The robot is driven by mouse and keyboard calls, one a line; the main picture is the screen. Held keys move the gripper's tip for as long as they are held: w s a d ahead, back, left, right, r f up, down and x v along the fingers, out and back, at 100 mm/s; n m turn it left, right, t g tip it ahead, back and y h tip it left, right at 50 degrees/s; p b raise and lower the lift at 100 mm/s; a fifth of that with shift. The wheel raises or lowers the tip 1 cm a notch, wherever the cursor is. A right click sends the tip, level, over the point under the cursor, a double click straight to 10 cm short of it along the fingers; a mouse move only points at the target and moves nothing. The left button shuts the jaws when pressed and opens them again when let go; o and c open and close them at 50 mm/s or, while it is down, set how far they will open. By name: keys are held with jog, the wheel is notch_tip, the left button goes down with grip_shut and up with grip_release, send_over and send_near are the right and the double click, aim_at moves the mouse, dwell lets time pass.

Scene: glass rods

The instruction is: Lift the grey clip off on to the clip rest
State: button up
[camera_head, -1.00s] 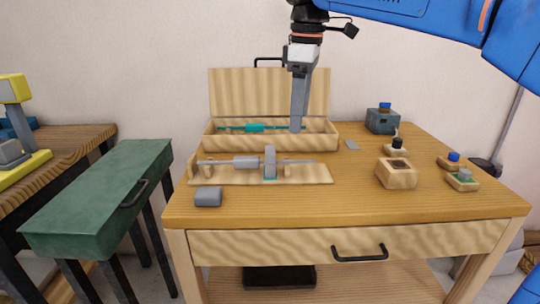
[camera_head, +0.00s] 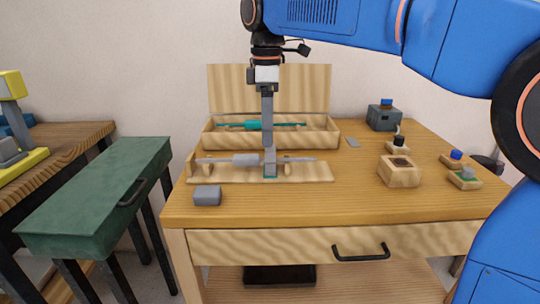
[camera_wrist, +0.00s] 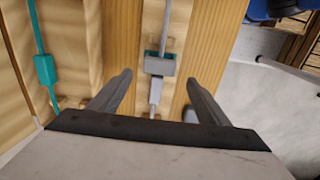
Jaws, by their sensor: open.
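The grey clip (camera_head: 270,165) stands upright on the wooden rod holder, over a thin grey rod (camera_head: 303,160), with teal showing at its foot. In the wrist view the grey clip (camera_wrist: 160,66) lies across the rod, in line with the gap between my fingers. My gripper (camera_head: 269,145) points down above the clip, overlapping its top in the head view. In the wrist view my gripper (camera_wrist: 159,77) is open, its fingers apart with nothing pinched between them. I cannot tell for sure which object is the clip rest.
A grey block (camera_head: 208,196) sits at the table's front left. Behind the holder (camera_head: 318,175) is an open wooden case (camera_head: 325,141) with a teal-sleeved rod (camera_head: 252,125). A wooden block (camera_head: 399,174) and small capped items stand right. The middle front is clear.

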aim_at(270, 155)
notch_tip(270, 155, down, 3)
jog(key=shift+f, duration=0.1)
jog(key=shift+w+d+f, duration=0.1)
jog(key=shift+d+f, duration=0.1)
jog(key=shift+f, duration=1.15)
jog(key=shift+d+f, duration=0.15)
jog(key=shift+f, duration=1.15)
jog(key=c, duration=1.1)
jog(key=shift+c, duration=0.2)
jog(key=shift+r, duration=0.1)
